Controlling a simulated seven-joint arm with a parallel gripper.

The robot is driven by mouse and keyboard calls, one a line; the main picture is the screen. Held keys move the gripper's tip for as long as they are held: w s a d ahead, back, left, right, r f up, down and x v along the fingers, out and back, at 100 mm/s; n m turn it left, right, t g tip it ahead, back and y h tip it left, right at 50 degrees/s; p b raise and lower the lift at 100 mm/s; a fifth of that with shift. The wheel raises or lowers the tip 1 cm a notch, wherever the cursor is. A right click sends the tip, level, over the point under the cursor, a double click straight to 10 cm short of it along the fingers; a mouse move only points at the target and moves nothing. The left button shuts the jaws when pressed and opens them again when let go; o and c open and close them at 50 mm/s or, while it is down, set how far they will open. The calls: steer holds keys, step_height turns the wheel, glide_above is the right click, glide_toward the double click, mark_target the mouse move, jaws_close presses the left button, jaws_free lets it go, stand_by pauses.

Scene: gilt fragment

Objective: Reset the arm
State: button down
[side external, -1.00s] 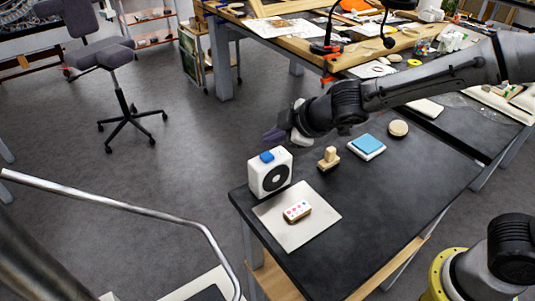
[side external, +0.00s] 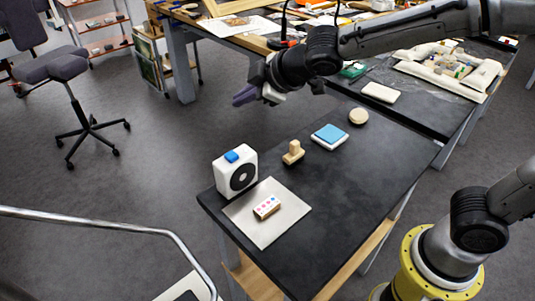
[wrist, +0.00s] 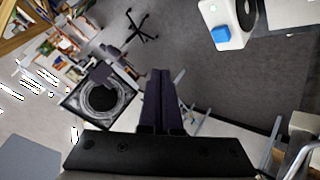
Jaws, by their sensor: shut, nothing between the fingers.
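My gripper (side external: 245,96) is in the air above the back left part of the dark table, higher than the white box and apart from everything. Its dark fingers point left in the side view. In the wrist view its two fingers (wrist: 161,76) lie side by side, shut with nothing between them. The white box (side external: 222,181) with a blue button (side external: 232,156) and a black disc stands at the table's left end. It shows at the top right of the wrist view (wrist: 222,14).
A grey plate (side external: 266,231) bears a block with coloured dots (side external: 267,206). A wooden stamp-like piece (side external: 293,153), a blue-topped pad (side external: 329,135) and a round wooden disc (side external: 358,116) stand along the dark table (side external: 340,205). A stool (side external: 75,110) stands on open floor at left.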

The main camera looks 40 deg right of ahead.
steer(key=s+d+r+m+h, duration=0.1)
steer(key=s+d+r+m, duration=0.2)
steer(key=s+d+r, duration=0.35)
steer(key=s+d+m+h, duration=0.2)
steer(key=s+d+m, duration=0.2)
steer(key=s+d, duration=0.45)
steer(key=s+f+m+g, duration=0.1)
steer(key=s+f+g, duration=0.1)
steer(key=s+f, duration=0.2)
steer(key=s+a+f+m+g+y, duration=0.1)
steer(key=s+f, duration=0.3)
steer(key=s, duration=0.6)
steer(key=shift+s+f+m+g+y, duration=0.15)
steer(key=shift+s+m+g+y, duration=0.15)
steer(key=shift+m+g, duration=0.4)
